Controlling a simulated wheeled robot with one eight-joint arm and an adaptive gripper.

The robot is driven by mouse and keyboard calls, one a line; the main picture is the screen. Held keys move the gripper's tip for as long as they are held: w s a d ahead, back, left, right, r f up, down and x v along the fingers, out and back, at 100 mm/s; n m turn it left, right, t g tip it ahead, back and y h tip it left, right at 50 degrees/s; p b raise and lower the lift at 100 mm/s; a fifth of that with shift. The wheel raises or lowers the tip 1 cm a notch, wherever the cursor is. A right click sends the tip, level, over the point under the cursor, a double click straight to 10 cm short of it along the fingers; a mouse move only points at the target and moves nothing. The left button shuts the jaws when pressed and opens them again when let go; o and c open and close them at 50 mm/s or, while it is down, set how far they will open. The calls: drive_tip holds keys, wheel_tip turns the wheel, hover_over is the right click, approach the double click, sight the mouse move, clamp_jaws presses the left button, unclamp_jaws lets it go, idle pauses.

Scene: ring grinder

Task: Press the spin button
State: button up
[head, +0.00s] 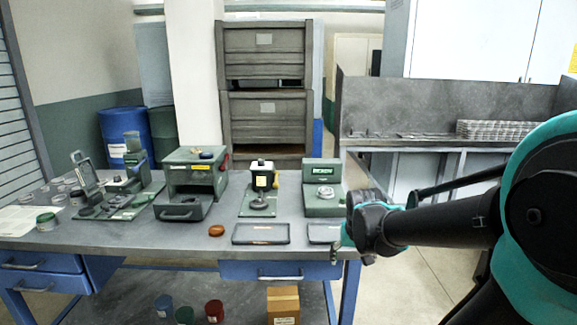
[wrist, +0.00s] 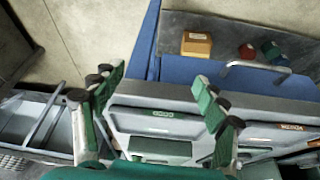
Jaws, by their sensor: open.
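No button marked spin can be made out; any such button is too small to tell. My gripper (head: 352,250) is at the bench's front right corner, right of and nearer than both machines. In the wrist view my gripper (wrist: 158,88) has its green-padded fingers spread, with nothing between them, above the bench edge.
Two shallow trays lie along the bench front, the left tray (head: 261,241) clear and the right tray (head: 324,241) partly behind my gripper. A brown disc (head: 216,230) lies left of them. A green box machine (head: 190,172) stands further left. A cardboard box (head: 283,305) sits below.

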drive_tip(key=s+f+n, duration=0.1)
drive_tip(key=s+f, duration=0.7)
drive_tip(key=s, duration=0.2)
drive_tip(key=shift+d, duration=0.4)
drive_tip(key=shift+c, duration=1)
drive_tip(key=w+r, duration=0.4)
drive_tip(key=w, duration=0.1)
drive_tip(key=w+r+t, duration=0.1)
drive_tip(key=w+r, duration=0.3)
drive_tip(key=w, duration=0.2)
drive_tip(key=w+r+t, duration=0.1)
drive_tip(key=w+r, duration=0.3)
drive_tip(key=w, duration=0.2)
drive_tip(key=shift+w+d+r+y, duration=0.1)
drive_tip(key=shift+d+y, duration=0.2)
drive_tip(key=shift+d, duration=0.05)
drive_tip(key=c, duration=1.2)
drive_tip(key=w+r+t, duration=0.1)
drive_tip(key=w+r, duration=0.3)
drive_tip(key=w, duration=0.1)
drive_tip(key=w+d+r+t, duration=0.1)
drive_tip(key=w+r, duration=0.8)
drive_tip(key=shift+w+d+r+t, duration=0.3)
drive_tip(key=shift+w+r+t, duration=0.05)
drive_tip(key=shift+w+t, duration=0.05)
clamp_jaws()
